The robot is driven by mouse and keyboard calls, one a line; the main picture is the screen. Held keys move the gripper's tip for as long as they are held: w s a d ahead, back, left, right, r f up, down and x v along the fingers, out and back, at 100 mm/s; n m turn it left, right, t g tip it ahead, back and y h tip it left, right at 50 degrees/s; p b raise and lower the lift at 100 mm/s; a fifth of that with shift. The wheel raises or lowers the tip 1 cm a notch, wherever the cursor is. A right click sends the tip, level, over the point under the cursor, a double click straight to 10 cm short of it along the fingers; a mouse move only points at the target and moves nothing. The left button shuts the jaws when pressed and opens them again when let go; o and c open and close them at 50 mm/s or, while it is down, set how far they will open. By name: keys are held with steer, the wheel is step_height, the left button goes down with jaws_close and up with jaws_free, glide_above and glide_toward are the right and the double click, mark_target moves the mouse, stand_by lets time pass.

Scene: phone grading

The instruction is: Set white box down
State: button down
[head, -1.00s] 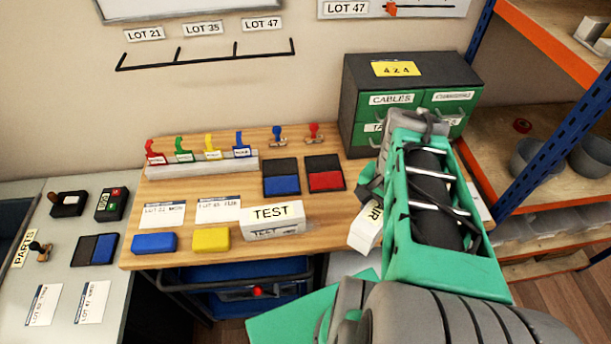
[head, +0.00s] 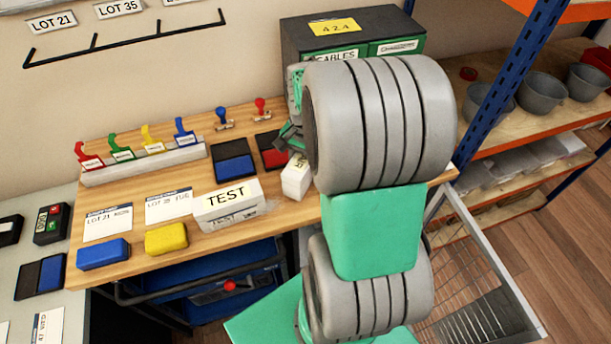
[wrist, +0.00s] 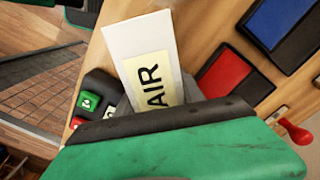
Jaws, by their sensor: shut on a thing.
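The white box (head: 296,178) shows at the front right of the wooden table (head: 290,212), right of the TEST box (head: 228,205). In the wrist view the white box (wrist: 145,55) has a pale yellow label ending in "AIR". My gripper (head: 292,150) is shut on the white box; my arm hides much of it in the head view. In the wrist view my gripper (wrist: 155,108) covers the box's near end. I cannot tell whether the box touches the tabletop.
Red (head: 272,152) and blue (head: 234,168) ink pads lie behind and left of the box. Yellow (head: 166,239) and blue (head: 103,254) blocks sit at the front left. A dark drawer cabinet (head: 300,35) stands behind. A wire basket (head: 480,300) is at the right.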

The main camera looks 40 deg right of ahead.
steer(key=shift+f, duration=0.75)
steer(key=c, duration=0.7)
jaws_free()
steer(key=shift+r, duration=0.1)
